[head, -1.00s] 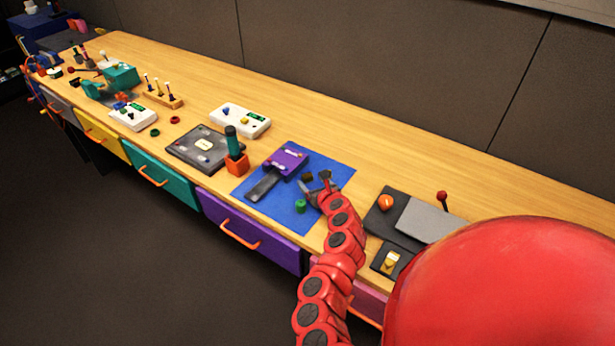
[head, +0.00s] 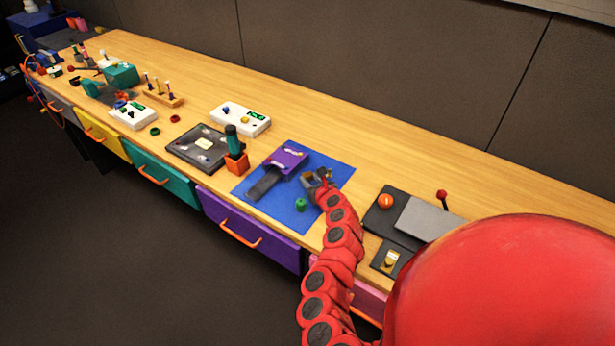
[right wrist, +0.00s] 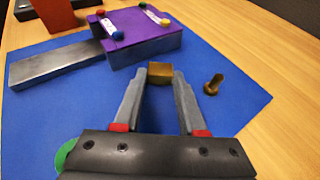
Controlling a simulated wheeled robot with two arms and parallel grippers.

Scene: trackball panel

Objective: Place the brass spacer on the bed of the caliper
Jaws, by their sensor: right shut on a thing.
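My right gripper (right wrist: 160,84) is shut on a small brass-brown block, the brass spacer (right wrist: 160,73), at its fingertips. In the head view the right gripper (head: 316,178) is over the blue mat, just right of the caliper, and the spacer is hard to make out there. The caliper has a purple body (head: 290,153) and a flat grey bed (head: 265,183) reaching toward the table's front edge. In the right wrist view the purple body (right wrist: 150,45) is just beyond the fingers and the bare bed (right wrist: 60,68) is to the left. My left gripper is not in view.
The blue mat (head: 335,178) lies under the caliper. A small brass knobbed piece (right wrist: 213,84) sits on it right of the fingers. A green cylinder (head: 300,204) stands near the gripper. An orange block with a dark-green handle (head: 236,160) is left; a dark panel (head: 384,222) is right.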

